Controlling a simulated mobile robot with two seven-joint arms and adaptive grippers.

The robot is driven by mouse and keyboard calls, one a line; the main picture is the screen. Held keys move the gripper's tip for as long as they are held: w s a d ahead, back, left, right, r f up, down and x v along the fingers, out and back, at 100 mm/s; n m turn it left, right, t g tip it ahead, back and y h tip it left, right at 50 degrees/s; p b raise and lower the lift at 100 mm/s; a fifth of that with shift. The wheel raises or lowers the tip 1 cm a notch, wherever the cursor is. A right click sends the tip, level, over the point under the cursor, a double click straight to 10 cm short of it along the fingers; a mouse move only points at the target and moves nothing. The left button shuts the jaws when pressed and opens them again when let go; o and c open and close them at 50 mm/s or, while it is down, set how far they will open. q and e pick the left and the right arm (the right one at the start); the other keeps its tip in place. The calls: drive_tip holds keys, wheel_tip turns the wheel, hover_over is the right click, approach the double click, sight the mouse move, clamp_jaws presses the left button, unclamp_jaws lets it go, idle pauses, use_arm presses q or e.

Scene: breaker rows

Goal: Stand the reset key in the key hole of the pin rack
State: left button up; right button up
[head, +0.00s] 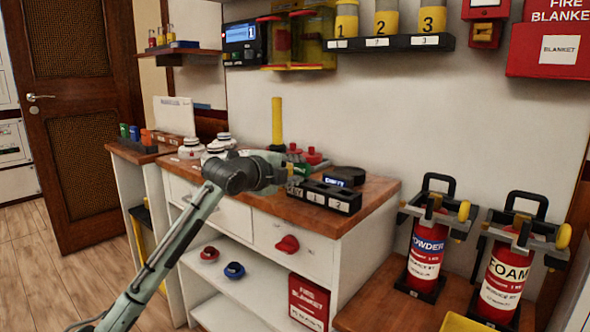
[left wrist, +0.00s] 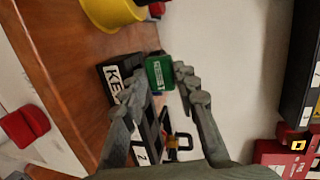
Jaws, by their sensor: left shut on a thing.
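The pin rack (head: 325,197) is a long black block with white labels 1 and 2, near the front right edge of the wooden counter. In the left wrist view the rack (left wrist: 110,68) shows a KEY label at one end, partly behind a finger. My left gripper (head: 287,172) is over that end of the rack. In the left wrist view the gripper (left wrist: 160,78) is shut on a green block with a white label, which looks like the reset key (left wrist: 159,72). Its lower part and the key hole are hidden. My right gripper is not in view.
Red-topped items (head: 313,156) and a yellow post (head: 277,123) stand further back, with white jars (head: 217,147) to the left. Fire extinguishers (head: 427,252) stand on a lower bench at the right.

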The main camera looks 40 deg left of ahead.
use_arm(q)
drive_tip(key=shift+f, duration=0.25)
drive_tip(key=o, duration=1.1)
drive_tip(key=shift+f, duration=0.1)
drive_tip(key=v, duration=1.2)
